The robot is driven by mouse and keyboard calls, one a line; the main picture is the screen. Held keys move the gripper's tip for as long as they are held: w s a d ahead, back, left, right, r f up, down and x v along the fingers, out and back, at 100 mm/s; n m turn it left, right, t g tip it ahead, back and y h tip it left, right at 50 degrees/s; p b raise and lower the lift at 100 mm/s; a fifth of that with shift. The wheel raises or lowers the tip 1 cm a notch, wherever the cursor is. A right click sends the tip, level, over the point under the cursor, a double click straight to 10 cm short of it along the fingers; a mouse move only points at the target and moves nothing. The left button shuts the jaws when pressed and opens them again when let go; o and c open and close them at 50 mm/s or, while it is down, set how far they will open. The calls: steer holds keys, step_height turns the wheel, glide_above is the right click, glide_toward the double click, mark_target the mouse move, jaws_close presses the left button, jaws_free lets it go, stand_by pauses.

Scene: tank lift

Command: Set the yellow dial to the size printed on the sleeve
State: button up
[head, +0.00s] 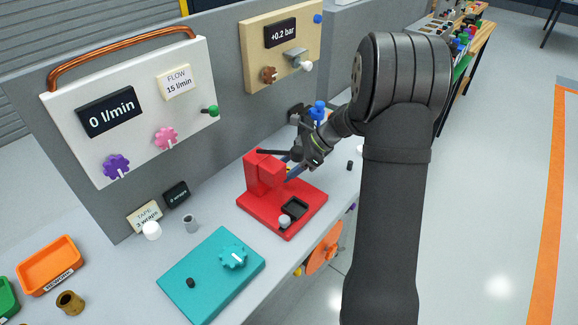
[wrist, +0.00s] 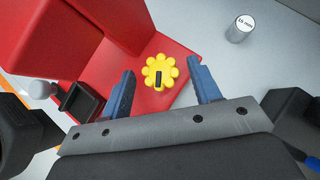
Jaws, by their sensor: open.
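The yellow dial (wrist: 158,72) is a lobed knob with a dark pointer mark, on the red fixture (wrist: 170,30). My gripper (wrist: 164,71) is open in the wrist view, its two blue fingers on either side of the dial with gaps showing. Whether they touch it lower down I cannot tell. In the head view my gripper (head: 290,172) is beside the red fixture (head: 262,178), and the dial is mostly hidden. The sleeve (wrist: 240,28) is a grey upright cylinder with "15 mm" printed on its top, standing on the bench at upper right. No scale around the dial is readable.
A white flow panel (head: 135,110) and a beige pressure panel (head: 280,45) are behind.

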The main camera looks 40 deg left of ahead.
steer(key=c, duration=1)
steer(key=shift+n, duration=0.3)
steer(key=shift+w+a+n+g+h, duration=0.15)
steer(key=shift+n+g+h, duration=0.4)
steer(key=shift+n+h, duration=0.6)
steer(key=shift+w+a+n+g+h, duration=0.15)
steer(key=shift+n+g+h, duration=0.55)
steer(key=shift+n, duration=0.75)
steer(key=shift+s+h, duration=0.1)
steer(key=shift+h, duration=0.15)
steer(key=o, duration=1)
